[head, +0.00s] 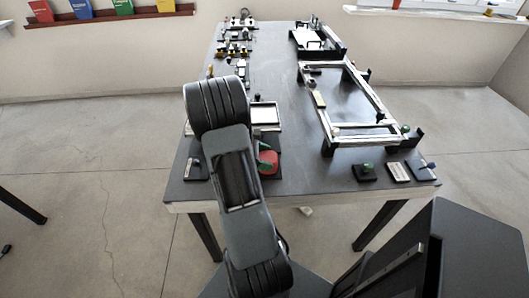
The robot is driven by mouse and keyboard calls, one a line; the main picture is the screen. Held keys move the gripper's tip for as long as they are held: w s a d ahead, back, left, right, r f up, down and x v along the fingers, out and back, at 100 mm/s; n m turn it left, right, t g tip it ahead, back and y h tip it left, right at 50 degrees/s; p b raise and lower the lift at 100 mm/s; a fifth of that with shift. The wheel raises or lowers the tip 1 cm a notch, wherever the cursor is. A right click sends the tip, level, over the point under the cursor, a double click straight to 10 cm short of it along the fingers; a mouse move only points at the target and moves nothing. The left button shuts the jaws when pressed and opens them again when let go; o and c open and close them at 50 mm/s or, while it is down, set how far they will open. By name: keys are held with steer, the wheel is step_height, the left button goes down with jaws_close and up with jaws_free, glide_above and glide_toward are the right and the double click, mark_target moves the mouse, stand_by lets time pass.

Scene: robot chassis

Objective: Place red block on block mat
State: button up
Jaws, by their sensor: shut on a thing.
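The red block (269,163) shows in the head view just right of my arm, over the near left part of the table; its left side is hidden by the arm. My gripper (262,150) is mostly hidden behind my own arm; a small dark and green part shows against the block, and it is shut on the red block. A dark flat mat (274,140) shows around and below the block, partly covered by my arm. I cannot tell whether the block touches it.
A white-framed tray (265,113) lies just behind. A large framed board (350,95) fills the right side of the table (285,60). The table's middle strip is clear.

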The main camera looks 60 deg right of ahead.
stand_by(0.3)
steer(key=o, duration=1.2)
steer(key=shift+f, duration=0.15)
steer(key=shift+c, duration=0.2)
steer(key=o, duration=0.5)
steer(key=shift+c, duration=0.2)
